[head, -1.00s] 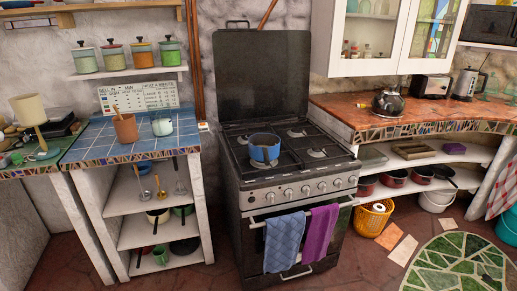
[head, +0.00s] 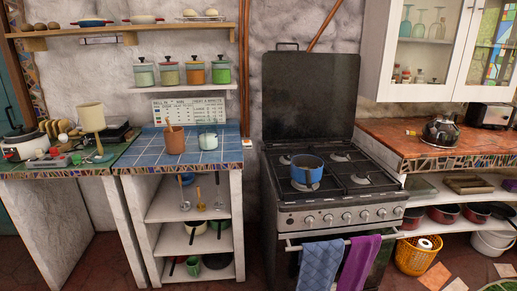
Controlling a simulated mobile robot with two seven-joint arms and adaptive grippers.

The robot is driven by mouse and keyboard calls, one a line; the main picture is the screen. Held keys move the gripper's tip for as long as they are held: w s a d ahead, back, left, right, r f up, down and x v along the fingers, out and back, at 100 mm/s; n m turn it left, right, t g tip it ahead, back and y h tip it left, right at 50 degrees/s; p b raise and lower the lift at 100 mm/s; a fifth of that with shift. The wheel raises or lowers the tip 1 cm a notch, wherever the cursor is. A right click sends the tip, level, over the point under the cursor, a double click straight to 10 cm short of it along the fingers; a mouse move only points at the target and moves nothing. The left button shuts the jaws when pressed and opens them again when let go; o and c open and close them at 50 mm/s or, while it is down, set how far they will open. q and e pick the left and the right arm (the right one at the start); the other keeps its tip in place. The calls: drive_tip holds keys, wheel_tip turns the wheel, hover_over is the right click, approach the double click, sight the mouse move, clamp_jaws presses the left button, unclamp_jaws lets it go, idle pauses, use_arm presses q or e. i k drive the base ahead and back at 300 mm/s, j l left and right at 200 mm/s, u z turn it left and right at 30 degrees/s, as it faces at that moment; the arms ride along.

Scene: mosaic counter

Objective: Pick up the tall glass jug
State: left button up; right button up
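I cannot make out a tall glass jug for certain in the head view. The nearest match in kind is a greenish glass vessel (head: 406,24) on the upper shelf of the white wall cabinet, beside stemmed glasses (head: 438,27) and behind the glazed door. A pale cup-like vessel (head: 208,140) stands on the blue tiled counter (head: 150,150), next to a brown utensil pot (head: 174,143). Neither of my grippers shows in this view.
A stove (head: 345,180) with a blue pot (head: 306,169) stands in the middle. A kettle (head: 440,133) and toaster (head: 490,115) stand on the right counter (head: 390,135). A slow cooker (head: 25,146) and lamp (head: 91,118) are at the left. Floor shows between the counter and stove.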

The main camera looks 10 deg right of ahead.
sight(207, 127)
drive_tip(key=i+j+z, duration=0.2)
drive_tip(key=i+j, duration=0.2)
drive_tip(key=i+j+z, duration=0.45)
drive_tip(key=i+j, duration=0.25)
drive_tip(key=j, duration=0.3)
